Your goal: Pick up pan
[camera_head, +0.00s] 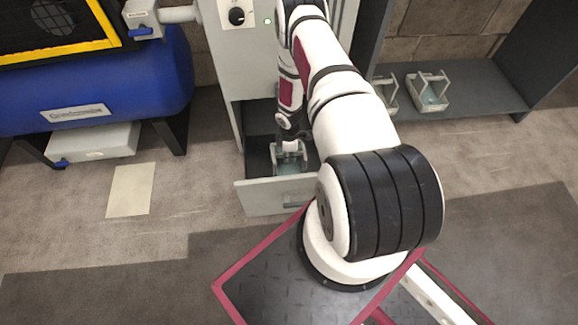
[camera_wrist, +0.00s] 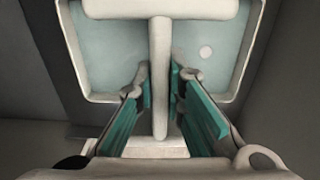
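The pan (camera_head: 289,168) is a pale, shallow square tray with a bar handle across its top, inside the open drawer (camera_head: 262,198). In the wrist view the pan (camera_wrist: 205,32) shows a light rim and a blue-grey floor. My gripper (camera_wrist: 160,88) points down at it, its teal-padded fingers on either side of the handle bar. The pads lie against the bar with no clear gap, so the gripper looks shut on the handle. In the head view my gripper (camera_head: 290,140) sits over the drawer, and my arm hides part of the cabinet.
Two similar handled trays (camera_head: 428,92) stand on a dark low shelf (camera_head: 480,88) at the right, one partly behind my arm. A blue tank (camera_head: 120,85) stands at the left, with a white box (camera_head: 95,143) below it.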

